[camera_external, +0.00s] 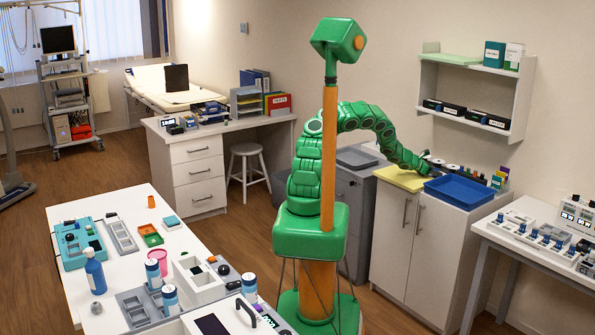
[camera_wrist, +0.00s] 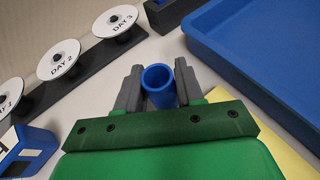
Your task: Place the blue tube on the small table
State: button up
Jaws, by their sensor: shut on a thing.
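The blue tube (camera_wrist: 157,76) is a short hollow cylinder with its open end toward the camera in the wrist view. My gripper (camera_wrist: 159,82) is shut on it, one grey finger on each side. In the external view my gripper (camera_external: 426,166) is above the back of a white cabinet, beside a blue tray; the tube is too small to make out there. Which surface is the small table is not clear: a white table (camera_external: 180,240) stands at the front left, and another white table (camera_external: 520,240) at the right edge.
The blue tray (camera_external: 462,191) and a yellow mat (camera_external: 400,177) lie on the cabinet. Discs marked with days (camera_wrist: 60,60) stand in a dark rack left of the tube. A wall shelf (camera_external: 470,120) hangs above. The front-left table is crowded with bottles and trays; some bare surface shows.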

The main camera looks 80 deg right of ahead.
jog(key=shift+r, duration=1.5)
jog(key=shift+w+a+r, duration=0.35)
jog(key=shift+r, duration=0.25)
jog(key=shift+w+a+r, duration=0.3)
jog(key=shift+a+r, duration=0.05)
jog(key=shift+r, duration=0.25)
jog(key=w+a+r, duration=0.7)
jog(key=w+a, duration=0.1)
jog(key=shift+w+a+r, duration=0.2)
jog(key=shift+a+r, duration=0.1)
jog(key=shift+a, duration=0.05)
jog(key=shift+w+d, duration=0.1)
